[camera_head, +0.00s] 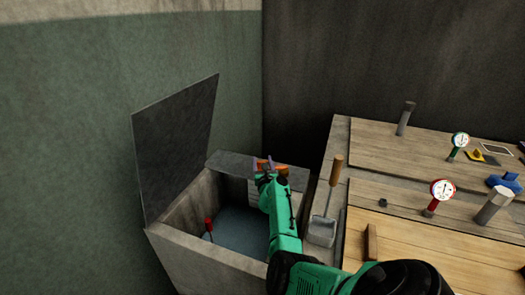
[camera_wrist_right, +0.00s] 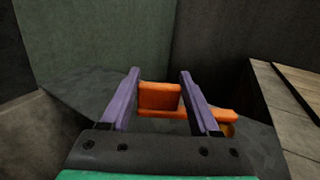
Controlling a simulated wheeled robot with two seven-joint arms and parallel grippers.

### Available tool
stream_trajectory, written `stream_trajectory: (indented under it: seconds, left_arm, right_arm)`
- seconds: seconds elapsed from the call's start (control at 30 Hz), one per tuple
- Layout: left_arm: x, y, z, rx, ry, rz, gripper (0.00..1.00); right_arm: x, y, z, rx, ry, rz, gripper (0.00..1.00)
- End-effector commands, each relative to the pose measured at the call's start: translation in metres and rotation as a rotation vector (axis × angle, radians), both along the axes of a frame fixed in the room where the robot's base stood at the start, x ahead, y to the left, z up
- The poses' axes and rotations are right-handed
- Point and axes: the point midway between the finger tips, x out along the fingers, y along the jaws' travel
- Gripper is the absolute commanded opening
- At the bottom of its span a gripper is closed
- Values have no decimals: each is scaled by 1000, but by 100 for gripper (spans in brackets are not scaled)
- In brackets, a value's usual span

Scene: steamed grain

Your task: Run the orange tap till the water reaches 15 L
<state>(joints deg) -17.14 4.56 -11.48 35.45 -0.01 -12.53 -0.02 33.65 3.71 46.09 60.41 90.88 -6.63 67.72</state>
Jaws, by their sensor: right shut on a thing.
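The orange tap (camera_wrist_right: 160,97) sits at the dark ledge of the open tank; its block-shaped handle lies between the two purple fingers in the right wrist view. My right gripper (camera_head: 264,163) is shut on this handle, and it hides much of the tap in the head view. The tank (camera_head: 205,262) stands in the corner with its lid (camera_head: 175,150) raised. Bluish water (camera_head: 236,226) shows in its bottom. A red-topped piece (camera_head: 208,224) stands in the tank at the left. I cannot read any litre marks. My left gripper is out of view.
A wooden worktop (camera_head: 440,245) is right of the tank, with a wooden-handled scoop (camera_head: 321,230) at its near left edge. A red-rimmed gauge (camera_head: 441,189), a green-rimmed gauge (camera_head: 460,140) and a blue handle (camera_head: 504,183) stand farther right. Walls close off the left and back.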

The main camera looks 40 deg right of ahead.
Motion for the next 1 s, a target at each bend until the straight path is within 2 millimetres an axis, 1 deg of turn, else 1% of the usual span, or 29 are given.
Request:
stream_trajectory:
  seconds: [0.03,0.2,0.43,0.77,0.8,0.83,0.87,1.0]
  left_arm:
    - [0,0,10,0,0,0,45]
    - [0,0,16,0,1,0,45]
    - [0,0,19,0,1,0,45]
    - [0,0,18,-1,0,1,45]
    - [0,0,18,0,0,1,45]
    - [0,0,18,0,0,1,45]
    - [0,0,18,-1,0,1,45]
    - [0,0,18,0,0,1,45]
  right_arm:
    - [-2,0,5,-2,2,23,0]
    - [-6,3,2,-1,1,82,0]
    - [-9,5,0,0,1,112,0]
    - [-9,6,-1,2,1,112,0]
    - [-9,6,-1,2,1,112,78]
    - [-9,6,-1,2,1,112,89]
    - [-9,6,-1,2,1,112,92]
    - [-9,6,-1,2,1,112,92]
